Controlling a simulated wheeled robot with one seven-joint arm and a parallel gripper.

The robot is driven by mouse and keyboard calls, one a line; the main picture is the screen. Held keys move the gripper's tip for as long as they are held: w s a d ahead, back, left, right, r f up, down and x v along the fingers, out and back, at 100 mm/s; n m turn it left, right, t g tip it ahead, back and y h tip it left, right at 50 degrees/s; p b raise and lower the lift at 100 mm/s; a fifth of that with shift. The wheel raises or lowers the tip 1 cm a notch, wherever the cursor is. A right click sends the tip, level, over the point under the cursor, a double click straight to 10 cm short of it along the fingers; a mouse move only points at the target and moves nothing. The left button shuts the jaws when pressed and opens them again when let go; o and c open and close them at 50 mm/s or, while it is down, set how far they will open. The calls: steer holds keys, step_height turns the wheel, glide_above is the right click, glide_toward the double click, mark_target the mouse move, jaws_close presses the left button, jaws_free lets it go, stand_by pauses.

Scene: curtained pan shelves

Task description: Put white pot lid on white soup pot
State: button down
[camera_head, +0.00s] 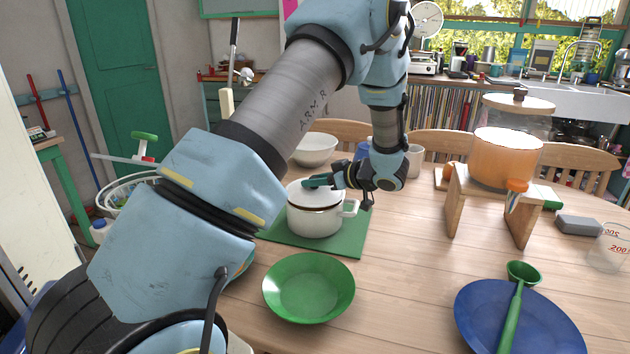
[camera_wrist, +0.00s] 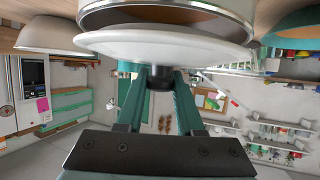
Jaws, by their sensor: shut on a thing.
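The white soup pot (camera_head: 318,222) stands upright on a green mat on the table, its handle toward the right. The white pot lid (camera_head: 297,195) is over the pot's mouth. My gripper (camera_head: 312,182) is at the top of the lid. In the wrist view, the lid (camera_wrist: 165,48) has its dark knob (camera_wrist: 159,78) between my green fingers (camera_wrist: 159,90), which are shut on it. The pot (camera_wrist: 255,12) shows beyond the lid there, with part of its brownish opening visible, so the lid looks slightly apart from the rim or tilted.
A green bowl (camera_head: 309,287) is in front of the mat (camera_head: 345,243), and a white bowl (camera_head: 315,149) is behind the pot. An orange pot (camera_head: 507,160) on a wooden stand (camera_head: 455,205) is at right.

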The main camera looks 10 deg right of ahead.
steer(key=shift+f, duration=0.65)
steer(key=shift+c, duration=2.3)
jaws_free()
steer(key=b+v, duration=0.2)
steer(key=v, duration=0.8)
steer(key=shift+s+d+r, duration=0.2)
steer(key=shift+s+d, duration=0.05)
